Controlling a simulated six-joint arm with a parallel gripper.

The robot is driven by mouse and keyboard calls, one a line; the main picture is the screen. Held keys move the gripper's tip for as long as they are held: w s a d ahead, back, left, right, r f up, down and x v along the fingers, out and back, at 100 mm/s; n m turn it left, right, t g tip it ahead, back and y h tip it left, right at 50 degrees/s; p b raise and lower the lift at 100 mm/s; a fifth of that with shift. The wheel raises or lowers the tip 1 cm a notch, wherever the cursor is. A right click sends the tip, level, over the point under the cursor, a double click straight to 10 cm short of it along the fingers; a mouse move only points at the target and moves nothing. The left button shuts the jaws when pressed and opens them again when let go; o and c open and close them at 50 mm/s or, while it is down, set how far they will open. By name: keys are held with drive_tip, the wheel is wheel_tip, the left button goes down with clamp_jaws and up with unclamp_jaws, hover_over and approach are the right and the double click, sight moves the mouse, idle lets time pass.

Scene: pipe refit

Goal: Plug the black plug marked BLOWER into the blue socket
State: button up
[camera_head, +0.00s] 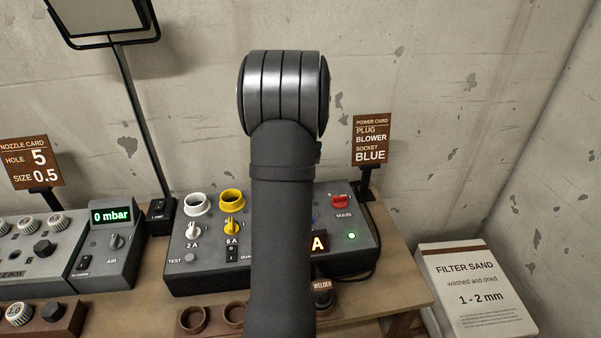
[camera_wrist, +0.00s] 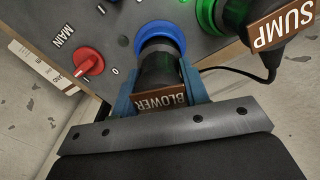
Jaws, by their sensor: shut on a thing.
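In the wrist view, my gripper (camera_wrist: 161,88) is shut on the black plug (camera_wrist: 158,70) with the brown BLOWER label. The blue socket (camera_wrist: 160,32) shows as a ring directly beyond the plug's front end, and the plug overlaps the ring's near side. The plug's front looks lined up with the ring, but I cannot tell how deep it sits in it. In the head view, my own arm hides the gripper, the plug and nearly all of the blue socket. The power card (camera_head: 371,141) reads plug BLOWER, socket BLUE.
Beside the blue socket, a SUMP plug (camera_wrist: 283,22) sits at the green socket (camera_wrist: 208,14). The red MAIN switch (camera_wrist: 88,62) is on the other side. White (camera_head: 197,203) and yellow (camera_head: 232,200) sockets are on the panel's left. A WELDER plug (camera_head: 322,294) stands in front.

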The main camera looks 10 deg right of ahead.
drive_tip(key=shift+f, duration=0.85)
idle(0.5)
drive_tip(key=o, duration=1.6)
drive_tip(key=shift+r, duration=0.1)
drive_tip(key=shift+r, duration=3.75)
drive_tip(key=shift+f, duration=3.7)
